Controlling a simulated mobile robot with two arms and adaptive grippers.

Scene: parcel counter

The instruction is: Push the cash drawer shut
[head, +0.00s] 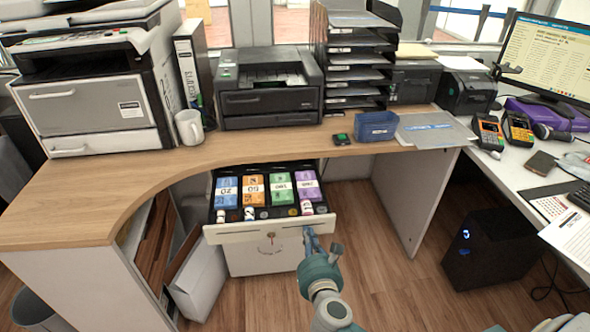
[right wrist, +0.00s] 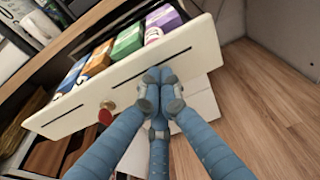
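The cash drawer (head: 260,233) is pulled out under the wooden counter, with its pale front panel facing me. Inside are blue, orange, green and purple banknote bundles, with coins and rolls in the front compartments. A round lock shows on the front panel. My right gripper (head: 311,236) is at the right part of the drawer front. In the right wrist view its fingertips (right wrist: 160,76) are together and empty, against or just in front of the drawer panel (right wrist: 130,83); I cannot tell if they touch. My left gripper is not in view.
A white cabinet (head: 260,262) stands below the drawer. The floor to the right is clear up to a black computer tower (head: 497,250).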

